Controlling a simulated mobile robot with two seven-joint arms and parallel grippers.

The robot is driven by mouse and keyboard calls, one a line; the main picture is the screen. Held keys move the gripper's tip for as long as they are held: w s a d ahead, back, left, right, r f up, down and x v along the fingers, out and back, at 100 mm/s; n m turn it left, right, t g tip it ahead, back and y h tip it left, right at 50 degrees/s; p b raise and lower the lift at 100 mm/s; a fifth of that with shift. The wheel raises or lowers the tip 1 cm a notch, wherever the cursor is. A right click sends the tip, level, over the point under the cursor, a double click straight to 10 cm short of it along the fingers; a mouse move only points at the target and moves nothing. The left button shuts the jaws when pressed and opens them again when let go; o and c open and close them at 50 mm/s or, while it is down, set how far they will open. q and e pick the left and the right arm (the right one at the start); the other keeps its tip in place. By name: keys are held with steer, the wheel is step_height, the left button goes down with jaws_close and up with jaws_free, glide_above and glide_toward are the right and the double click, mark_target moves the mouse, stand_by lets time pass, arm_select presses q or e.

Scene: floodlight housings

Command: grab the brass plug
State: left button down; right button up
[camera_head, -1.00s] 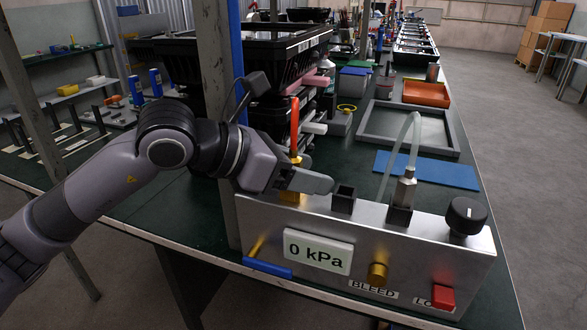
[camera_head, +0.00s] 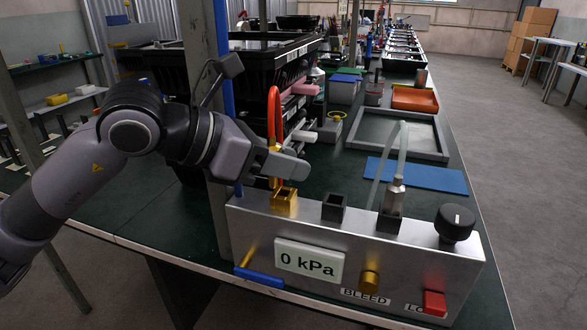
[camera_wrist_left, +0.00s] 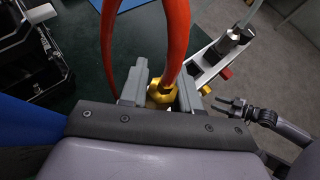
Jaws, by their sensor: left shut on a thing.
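The brass plug (camera_wrist_left: 162,95) is on the end of a red-orange hose and sits between the two grey fingers of my left gripper (camera_wrist_left: 160,92) in the left wrist view. In the head view my left gripper (camera_head: 285,165) is shut on it, and its fingers hide much of the plug; the red hose (camera_head: 274,112) loops up above. A square brass-coloured socket (camera_head: 284,203) on the metal test box (camera_head: 355,245) is just below the fingers. I cannot tell whether the plug touches it. My right gripper (camera_wrist_left: 232,105) shows small at the right of the wrist view.
The box also carries a black empty socket (camera_head: 334,208), a socket with a steel fitting and clear hose (camera_head: 393,205), a black knob (camera_head: 455,222) and a red button (camera_head: 434,303). Behind are a blue mat (camera_head: 415,175) and a grey tray (camera_head: 400,135). Black crates stand at left.

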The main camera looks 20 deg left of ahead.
arm_select(q)
steer(key=s+a+b, duration=0.9)
steer(key=s+a, duration=0.2)
steer(key=a, duration=0.1)
steer(key=shift+s+b, duration=0.15)
steer(key=shift+b, duration=0.25)
arm_select(e)
steer(key=w+a+n+t+y, duration=0.1)
steer(key=w+a+y, duration=0.1)
steer(key=a, duration=0.3)
steer(key=shift+w+a+f, duration=0.15)
steer(key=shift+w+a, duration=0.15)
steer(key=shift+w, duration=0.1)
